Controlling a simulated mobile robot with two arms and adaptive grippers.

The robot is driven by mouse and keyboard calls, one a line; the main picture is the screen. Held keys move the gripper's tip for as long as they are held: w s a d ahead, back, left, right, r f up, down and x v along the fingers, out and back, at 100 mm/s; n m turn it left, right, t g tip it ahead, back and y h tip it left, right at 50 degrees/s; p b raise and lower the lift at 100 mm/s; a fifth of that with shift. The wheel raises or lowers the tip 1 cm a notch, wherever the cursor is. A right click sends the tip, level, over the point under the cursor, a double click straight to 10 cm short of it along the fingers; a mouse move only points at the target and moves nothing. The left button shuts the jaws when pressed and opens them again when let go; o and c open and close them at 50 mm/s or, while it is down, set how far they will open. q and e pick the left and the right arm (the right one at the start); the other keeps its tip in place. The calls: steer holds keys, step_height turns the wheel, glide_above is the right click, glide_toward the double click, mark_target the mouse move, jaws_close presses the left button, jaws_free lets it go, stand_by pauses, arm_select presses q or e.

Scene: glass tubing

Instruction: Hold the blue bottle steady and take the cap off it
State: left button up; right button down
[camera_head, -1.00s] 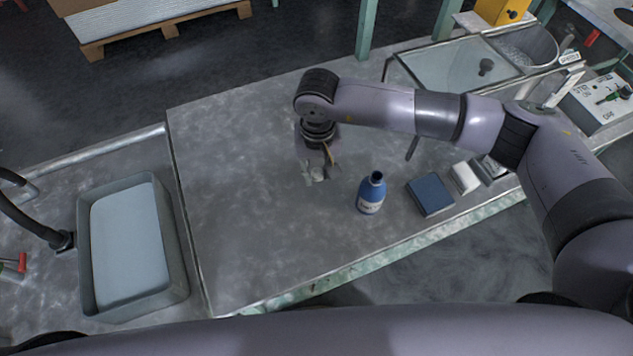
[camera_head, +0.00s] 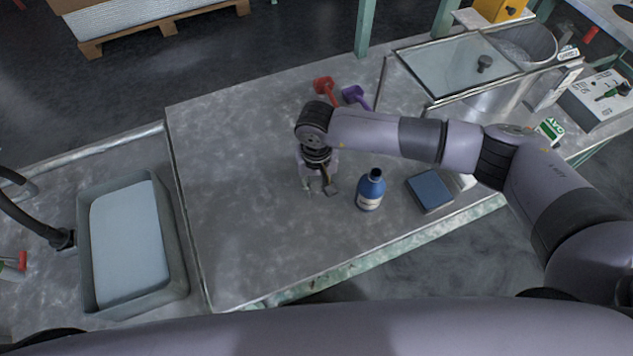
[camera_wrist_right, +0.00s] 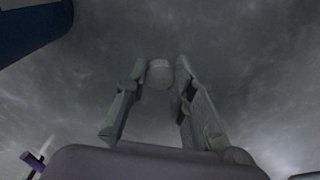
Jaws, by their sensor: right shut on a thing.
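The blue bottle (camera_head: 371,191) stands upright on the grey table, with a white label and a dark narrow top. Part of a blue body that looks like the bottle also shows at the upper left of the right wrist view (camera_wrist_right: 30,25). My right gripper (camera_head: 319,190) is just left of the bottle, pointing down and apart from it. In the right wrist view its fingers are shut on a small round grey thing that looks like the cap (camera_wrist_right: 160,74). My left gripper is not in view.
A blue box (camera_head: 430,190) lies right of the bottle. A red scoop (camera_head: 324,85) and a purple scoop (camera_head: 355,95) lie behind my right arm. A grey basin (camera_head: 180,270) is at the left. The table's left part is clear.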

mark_target(317, 188)
steer(key=c, duration=1.4)
jaws_free()
steer(key=shift+o, duration=0.2)
steer(key=shift+r+p, duration=0.15)
steer(key=shift+p, duration=0.15)
step_height(317, 188, up, 12)
steer(key=b, duration=0.1)
steer(key=shift+s, duration=0.1)
